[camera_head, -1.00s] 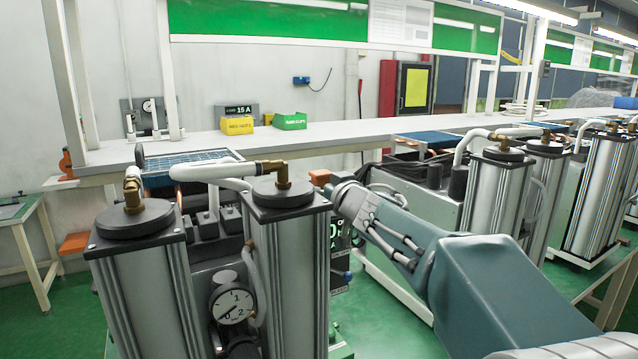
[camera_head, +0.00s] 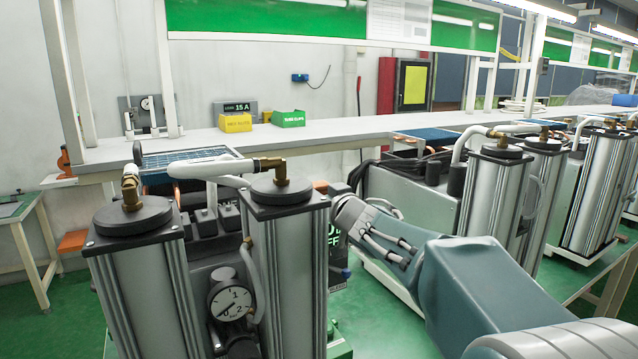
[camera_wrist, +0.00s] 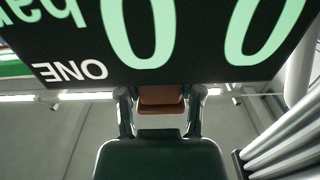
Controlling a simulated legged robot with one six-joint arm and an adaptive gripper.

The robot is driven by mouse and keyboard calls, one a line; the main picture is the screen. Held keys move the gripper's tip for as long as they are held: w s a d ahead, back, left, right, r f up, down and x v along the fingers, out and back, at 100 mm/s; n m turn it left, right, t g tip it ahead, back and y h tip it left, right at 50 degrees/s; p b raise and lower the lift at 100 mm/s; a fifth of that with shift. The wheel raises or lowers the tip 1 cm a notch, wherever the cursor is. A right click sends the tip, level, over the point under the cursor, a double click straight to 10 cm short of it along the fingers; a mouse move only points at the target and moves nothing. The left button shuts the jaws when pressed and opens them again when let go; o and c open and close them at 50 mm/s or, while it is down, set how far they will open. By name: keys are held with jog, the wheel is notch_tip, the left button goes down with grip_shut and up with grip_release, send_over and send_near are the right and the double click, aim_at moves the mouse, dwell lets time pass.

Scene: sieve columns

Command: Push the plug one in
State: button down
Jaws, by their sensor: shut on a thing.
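An orange-brown plug (camera_wrist: 161,95) sits between the two fingers of my gripper (camera_wrist: 162,103) in the wrist view, just by the edge of a black display panel (camera_wrist: 75,50). The panel shows large pale green digits and the label ONE, upside down in this view. My fingers are shut on the plug, one on each side. The far end of the plug and its socket are hidden by the panel. In the head view an orange piece (camera_head: 320,186) shows beside the end of my arm, behind the near column; my fingertips are hidden there.
Two near sieve columns (camera_head: 140,270) with a pressure gauge (camera_head: 230,302) and white hoses stand left of my arm. More columns (camera_head: 495,205) stand to the right. A long bench (camera_head: 330,130) with yellow and green bins runs behind.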

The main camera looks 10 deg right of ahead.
jog(key=shift+f, duration=0.35)
jog(key=shift+c, duration=1.2)
grip_release()
jog(key=shift+r, duration=0.1)
jog(key=shift+s, duration=0.35)
jog(key=v, duration=1.1)
